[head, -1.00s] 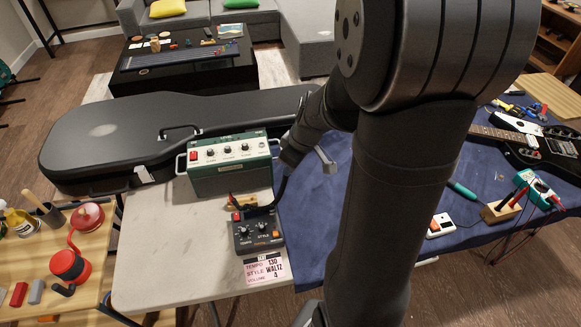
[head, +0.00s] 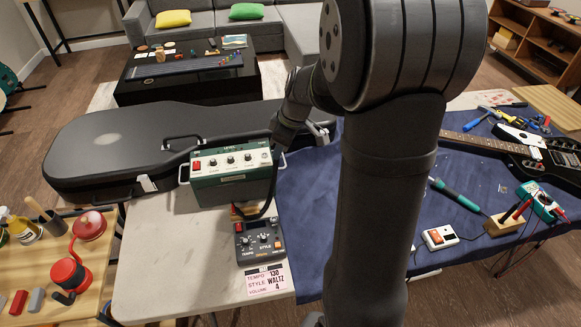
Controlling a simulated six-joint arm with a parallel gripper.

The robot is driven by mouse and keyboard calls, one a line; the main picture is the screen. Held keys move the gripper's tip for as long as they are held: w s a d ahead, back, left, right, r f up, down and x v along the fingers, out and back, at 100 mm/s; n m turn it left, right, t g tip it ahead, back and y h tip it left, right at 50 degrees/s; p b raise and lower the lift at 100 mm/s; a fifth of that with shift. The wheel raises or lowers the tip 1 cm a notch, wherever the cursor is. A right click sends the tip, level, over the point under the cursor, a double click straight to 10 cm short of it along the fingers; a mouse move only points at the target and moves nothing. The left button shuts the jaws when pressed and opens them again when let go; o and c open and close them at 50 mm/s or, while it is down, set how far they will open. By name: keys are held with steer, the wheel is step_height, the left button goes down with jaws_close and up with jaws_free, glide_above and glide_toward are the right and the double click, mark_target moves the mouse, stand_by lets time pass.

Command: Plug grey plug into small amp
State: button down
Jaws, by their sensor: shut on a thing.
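The small amp (head: 232,188) is a green box with a pale control panel, a red switch and several dark knobs, upright on the pale table. My gripper (head: 279,152) is at the right end of its panel, very close to the amp's top right corner. It is shut on the grey plug, which is mostly hidden by the gripper. A dark cable (head: 272,202) curves from the black pedal (head: 260,243) up along the amp's right side toward my gripper. I cannot tell whether the plug touches the amp's socket.
A black guitar case (head: 105,140) lies behind the amp. A tempo and style card (head: 268,281) lies in front of the pedal.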

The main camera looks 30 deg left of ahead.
steer(key=w+a+r+n+g, duration=0.1)
steer(key=w+a+r+n, duration=0.2)
steer(key=a, duration=0.4)
glide_above(263, 154)
steer(key=d, duration=0.1)
steer(key=shift+w+f, duration=0.2)
steer(key=shift+f, duration=2.1)
steer(key=shift+f, duration=1.45)
stand_by(1.5)
steer(key=c, duration=0.9)
jaws_free()
steer(key=shift+r, duration=3)
